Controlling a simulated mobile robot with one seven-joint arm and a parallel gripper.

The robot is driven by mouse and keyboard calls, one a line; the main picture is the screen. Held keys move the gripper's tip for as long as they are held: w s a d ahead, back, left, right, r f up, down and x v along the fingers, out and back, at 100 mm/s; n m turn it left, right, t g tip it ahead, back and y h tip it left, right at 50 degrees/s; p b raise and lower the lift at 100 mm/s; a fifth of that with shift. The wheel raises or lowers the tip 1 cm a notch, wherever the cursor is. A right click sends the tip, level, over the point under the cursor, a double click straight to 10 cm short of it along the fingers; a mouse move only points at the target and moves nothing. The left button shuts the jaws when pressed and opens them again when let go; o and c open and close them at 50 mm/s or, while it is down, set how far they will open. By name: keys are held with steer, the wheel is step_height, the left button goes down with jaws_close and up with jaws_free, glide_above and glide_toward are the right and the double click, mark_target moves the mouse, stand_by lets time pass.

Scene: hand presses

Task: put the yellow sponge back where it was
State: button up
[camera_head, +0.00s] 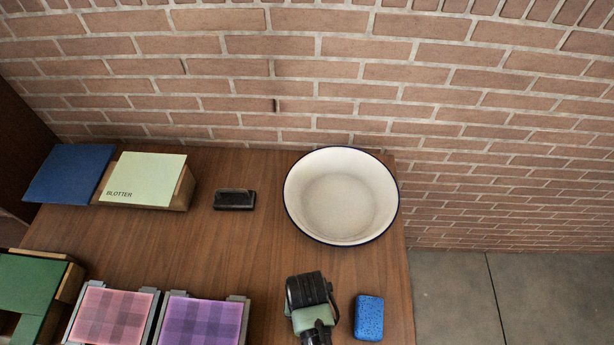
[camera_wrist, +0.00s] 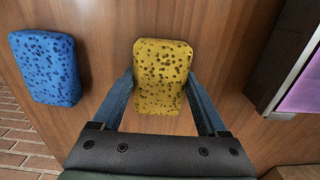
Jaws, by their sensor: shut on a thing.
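The yellow sponge (camera_wrist: 161,76), speckled with dark pores, sits between the two fingers of my gripper (camera_wrist: 160,88) in the wrist view. My gripper is shut on it, one finger along each side. The sponge is over the wooden table; I cannot tell whether it touches the wood. In the head view my gripper's wrist (camera_head: 308,291) covers the spot, and the yellow sponge is hidden there. A blue sponge (camera_head: 369,317) lies just to the right in the head view; it shows at left in the wrist view (camera_wrist: 46,67).
A white bowl (camera_head: 341,196) stands behind my gripper. A small black block (camera_head: 235,199), a BLOTTER box (camera_head: 146,180) and a blue pad (camera_head: 69,173) are at the back left. Presses with pink (camera_head: 101,315) and purple (camera_head: 199,320) sheets stand left. The table's middle is clear.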

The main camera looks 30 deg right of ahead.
steer(key=shift+f, duration=0.15)
steer(key=o, duration=1.1)
